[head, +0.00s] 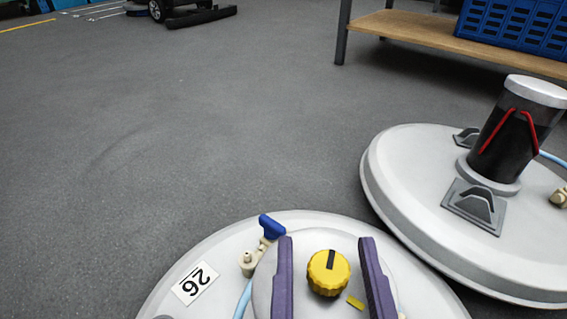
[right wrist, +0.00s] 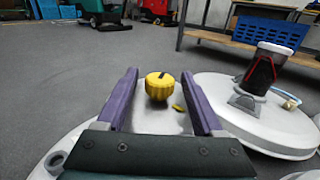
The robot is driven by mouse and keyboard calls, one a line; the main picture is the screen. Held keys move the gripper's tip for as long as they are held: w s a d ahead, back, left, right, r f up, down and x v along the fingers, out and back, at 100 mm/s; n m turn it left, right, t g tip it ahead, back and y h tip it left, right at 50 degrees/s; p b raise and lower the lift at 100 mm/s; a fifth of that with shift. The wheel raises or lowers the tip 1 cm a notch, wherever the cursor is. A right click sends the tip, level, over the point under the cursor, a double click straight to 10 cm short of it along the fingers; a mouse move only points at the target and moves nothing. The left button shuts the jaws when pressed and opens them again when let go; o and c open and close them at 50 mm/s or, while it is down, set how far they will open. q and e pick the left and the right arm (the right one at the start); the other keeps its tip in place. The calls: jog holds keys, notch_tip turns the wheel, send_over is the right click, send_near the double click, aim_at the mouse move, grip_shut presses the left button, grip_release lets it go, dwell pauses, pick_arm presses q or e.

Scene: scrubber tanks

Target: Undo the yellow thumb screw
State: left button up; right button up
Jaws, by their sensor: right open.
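The yellow thumb screw (head: 328,273) is a ribbed round knob with a dark bar across its top. It sits on the raised middle of the near white tank lid (head: 230,255). My right gripper (head: 326,240) is open, with one purple finger on each side of the screw and a gap to both. In the right wrist view the screw (right wrist: 159,86) shows between the open fingers (right wrist: 160,80). A small yellow mark (head: 355,302) lies on the lid beside the screw. My left gripper is not in view.
A second white lid (head: 420,190) with a dark cylinder (head: 505,145) stands at right. A wooden shelf (head: 430,35) holds a blue crate (head: 515,22). Grey floor is clear at left.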

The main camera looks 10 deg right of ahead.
grip_shut()
dwell(0.4)
